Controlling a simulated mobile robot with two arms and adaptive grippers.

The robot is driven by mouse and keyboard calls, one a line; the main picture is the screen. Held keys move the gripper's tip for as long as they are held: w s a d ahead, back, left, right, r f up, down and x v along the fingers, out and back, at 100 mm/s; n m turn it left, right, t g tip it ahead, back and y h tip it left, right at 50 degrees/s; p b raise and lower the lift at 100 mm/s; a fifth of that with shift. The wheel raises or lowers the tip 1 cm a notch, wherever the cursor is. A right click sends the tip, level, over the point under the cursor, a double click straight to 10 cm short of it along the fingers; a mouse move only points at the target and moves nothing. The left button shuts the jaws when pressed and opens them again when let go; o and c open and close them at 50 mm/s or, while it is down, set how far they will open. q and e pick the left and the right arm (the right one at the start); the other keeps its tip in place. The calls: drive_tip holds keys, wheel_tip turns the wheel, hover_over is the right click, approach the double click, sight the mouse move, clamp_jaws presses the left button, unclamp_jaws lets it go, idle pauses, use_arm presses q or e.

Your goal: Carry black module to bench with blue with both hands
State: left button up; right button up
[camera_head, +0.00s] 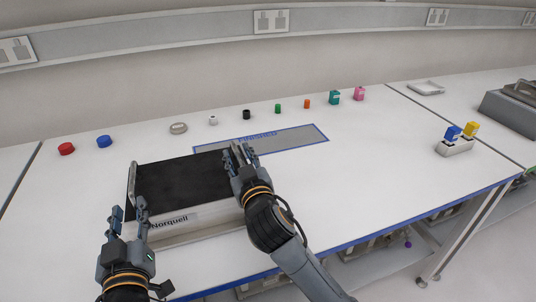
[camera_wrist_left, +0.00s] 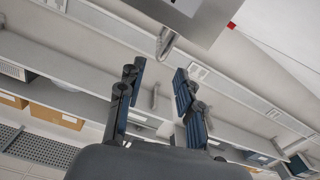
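The black module (camera_head: 185,178) is a box with a black top and a pale front lettered "Norquell". It is over the white bench (camera_head: 340,190) with blue edging; whether it rests fully on it I cannot tell. A handle (camera_head: 133,186) stands on its left side. My left gripper (camera_head: 130,216) is open just in front of that handle, which the left wrist view shows beyond the spread fingers (camera_wrist_left: 158,88). My right gripper (camera_head: 238,160) is at the module's right side and hides that handle; its grip is unclear.
A blue-outlined "FINISHED" area (camera_head: 290,138) lies behind and right of the module. Small coloured parts line the back, including a red cap (camera_head: 66,149) and a blue cap (camera_head: 104,141). A grey holder (camera_head: 455,147) with blue and yellow pieces stands right. The bench's right middle is clear.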

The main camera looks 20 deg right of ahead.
drive_tip(key=s, duration=1.1)
drive_tip(key=shift+d, duration=0.15)
